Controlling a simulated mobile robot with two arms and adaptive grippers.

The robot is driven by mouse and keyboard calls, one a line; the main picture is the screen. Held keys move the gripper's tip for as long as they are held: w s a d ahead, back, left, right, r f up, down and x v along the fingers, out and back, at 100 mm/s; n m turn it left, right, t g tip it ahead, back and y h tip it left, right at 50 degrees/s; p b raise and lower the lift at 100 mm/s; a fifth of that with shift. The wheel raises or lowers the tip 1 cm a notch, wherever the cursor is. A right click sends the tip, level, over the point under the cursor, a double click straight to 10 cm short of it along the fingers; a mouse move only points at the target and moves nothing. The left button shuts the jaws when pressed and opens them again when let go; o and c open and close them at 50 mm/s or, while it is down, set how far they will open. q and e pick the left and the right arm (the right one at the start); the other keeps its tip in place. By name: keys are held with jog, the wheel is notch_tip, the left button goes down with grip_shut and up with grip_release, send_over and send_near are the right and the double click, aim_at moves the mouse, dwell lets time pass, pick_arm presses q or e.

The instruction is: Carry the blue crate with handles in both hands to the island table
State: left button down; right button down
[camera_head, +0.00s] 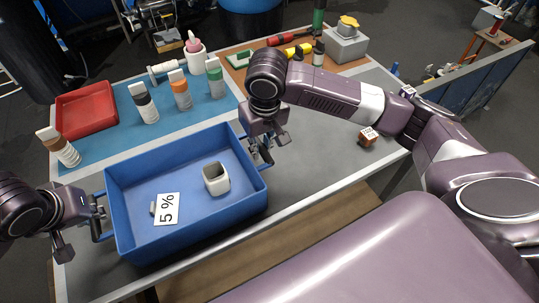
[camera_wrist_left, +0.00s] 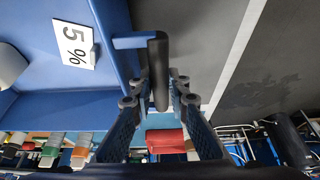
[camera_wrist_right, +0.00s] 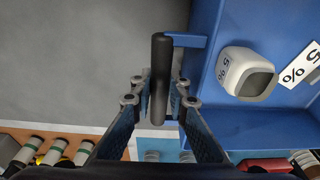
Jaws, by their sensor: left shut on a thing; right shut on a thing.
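The blue crate (camera_head: 190,236) stands at the front of the grey table, with a dark handle on each short side. Inside it are a grey-white cup (camera_head: 216,179) and a white "5 %" card (camera_head: 166,208). My left gripper (camera_head: 98,212) is at the crate's left side, shut on the left handle (camera_wrist_left: 158,75). My right gripper (camera_head: 262,150) is at the crate's right side, shut on the right handle (camera_wrist_right: 161,75). The cup also shows in the right wrist view (camera_wrist_right: 245,72). I cannot tell whether the crate's bottom touches the table. No island table can be identified for certain.
Behind the crate, a blue mat (camera_head: 112,139) holds several capped bottles and a red tray (camera_head: 86,109). A brown board (camera_head: 236,75) with tools and a grey box (camera_head: 346,45) are at the back right. A small brown block (camera_head: 367,138) lies right of the crate.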

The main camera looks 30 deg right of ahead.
pick_arm(q)
jog(key=shift+f+b, duration=0.45)
jog(key=shift+f, duration=0.15)
pick_arm(e)
jog(key=shift+f, duration=0.6)
pick_arm(q)
jog(key=c, duration=1.8)
grip_release()
jog(key=shift+r, duration=0.2)
jog(key=shift+c, duration=0.2)
pick_arm(e)
jog(key=c, duration=1.9)
grip_release()
jog(key=shift+r, duration=0.15)
pick_arm(q)
jog(key=v, duration=0.7)
jog(key=shift+s+r, duration=0.2)
jog(key=shift+r, duration=0.2)
pick_arm(e)
jog(key=shift+r, duration=0.15)
jog(key=r, duration=0.4)
jog(key=s+r, duration=0.1)
jog(key=r, duration=0.6)
jog(key=shift+s+r, duration=0.3)
jog(key=shift+s, duration=0.1)
pick_arm(q)
jog(key=shift+s, duration=0.1)
pick_arm(e)
jog(key=shift+f, duration=0.1)
